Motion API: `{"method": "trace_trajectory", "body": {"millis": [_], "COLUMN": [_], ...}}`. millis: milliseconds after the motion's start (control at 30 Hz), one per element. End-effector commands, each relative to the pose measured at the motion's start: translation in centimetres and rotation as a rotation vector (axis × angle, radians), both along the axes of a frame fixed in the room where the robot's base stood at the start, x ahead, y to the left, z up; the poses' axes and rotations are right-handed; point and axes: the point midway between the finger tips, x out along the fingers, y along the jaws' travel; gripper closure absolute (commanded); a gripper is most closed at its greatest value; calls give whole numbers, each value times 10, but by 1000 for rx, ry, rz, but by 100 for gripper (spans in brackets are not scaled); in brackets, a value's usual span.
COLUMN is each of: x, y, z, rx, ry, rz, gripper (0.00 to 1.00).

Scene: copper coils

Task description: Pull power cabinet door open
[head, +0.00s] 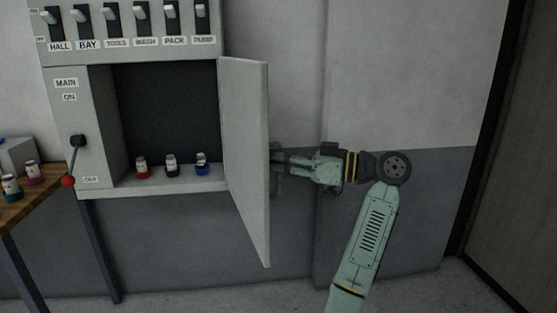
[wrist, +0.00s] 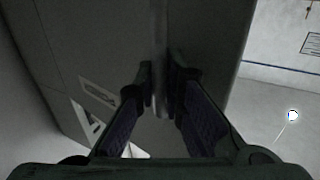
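The power cabinet (head: 82,120) is on the wall at the left of the head view. Its grey door (head: 246,150) stands wide open, swung out from the right side of the compartment, so the inside shows. My gripper (head: 278,158) is at the door's outer face, on its right; the door partly hides the fingertips in the head view. In the wrist view my gripper's fingers (wrist: 161,88) are closed in on both sides of a narrow upright bar (wrist: 160,40), which looks like the door handle. The exact contact is dim.
Red, black and blue-based small items (head: 171,166) stand on the compartment floor. A red-knobbed lever (head: 73,160) is on the cabinet's left front, below a row of labelled switches (head: 130,22). A wooden table (head: 35,204) stands at the left. Floor below the door looks clear.

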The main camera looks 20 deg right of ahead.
Motion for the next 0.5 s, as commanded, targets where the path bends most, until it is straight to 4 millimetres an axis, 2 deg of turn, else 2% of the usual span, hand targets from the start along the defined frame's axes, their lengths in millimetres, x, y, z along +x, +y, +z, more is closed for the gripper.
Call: {"method": "trace_trajectory", "body": {"millis": [300,500], "x": [0,0], "y": [0,0], "z": [0,0], "rx": [0,-1], "ry": [0,-1], "rz": [-1,-2], "gripper": [70,70]}}
